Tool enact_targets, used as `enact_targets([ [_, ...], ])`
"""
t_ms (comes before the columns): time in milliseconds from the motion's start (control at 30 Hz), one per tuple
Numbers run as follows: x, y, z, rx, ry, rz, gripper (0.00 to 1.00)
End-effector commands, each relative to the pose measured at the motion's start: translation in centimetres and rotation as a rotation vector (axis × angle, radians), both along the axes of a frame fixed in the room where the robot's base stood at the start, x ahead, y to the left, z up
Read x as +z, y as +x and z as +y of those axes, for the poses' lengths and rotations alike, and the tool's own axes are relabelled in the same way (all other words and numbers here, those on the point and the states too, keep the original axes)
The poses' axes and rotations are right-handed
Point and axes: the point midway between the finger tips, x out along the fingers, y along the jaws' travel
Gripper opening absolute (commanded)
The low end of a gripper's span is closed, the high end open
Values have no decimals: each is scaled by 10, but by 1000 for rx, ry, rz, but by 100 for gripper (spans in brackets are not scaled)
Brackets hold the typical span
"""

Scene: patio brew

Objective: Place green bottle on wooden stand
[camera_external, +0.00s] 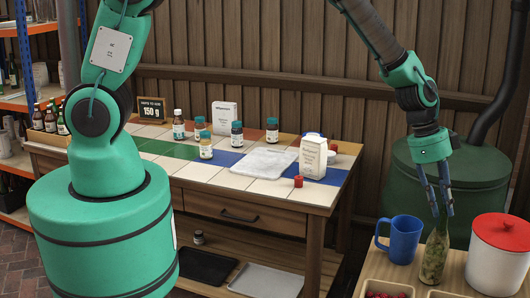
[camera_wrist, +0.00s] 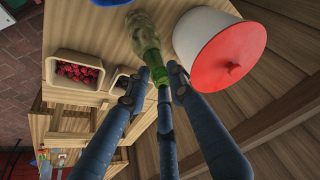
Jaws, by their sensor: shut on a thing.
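The green bottle (camera_external: 433,259) is upright at the lower right in the external view, over the light wooden top (camera_external: 453,272). My gripper (camera_external: 441,212) comes down from above and is shut on its neck. In the wrist view the bottle (camera_wrist: 147,38) extends away from between my fingertips (camera_wrist: 159,78), which hide part of its neck. I cannot tell whether its base touches the wood. No separate wooden stand can be made out with certainty; the wooden top under the bottle may be it.
A blue mug (camera_external: 404,240) stands close left of the bottle, and a white pot with a red lid (camera_external: 498,250) close right. A box of red berries (camera_wrist: 76,72) is nearby. The tiled table (camera_external: 235,180) holds several small bottles and a white carton (camera_external: 313,157).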

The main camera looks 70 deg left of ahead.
Motion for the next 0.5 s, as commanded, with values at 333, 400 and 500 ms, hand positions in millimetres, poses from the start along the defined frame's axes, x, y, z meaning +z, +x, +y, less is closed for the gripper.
enact_targets([
  [333, 0, 1, 0, 0, 0, -2, 0],
  [400, -2, 1, 0, 0, 0, -2, 0],
  [500, -2, 0, 0, -1, 0, -2, 38],
])
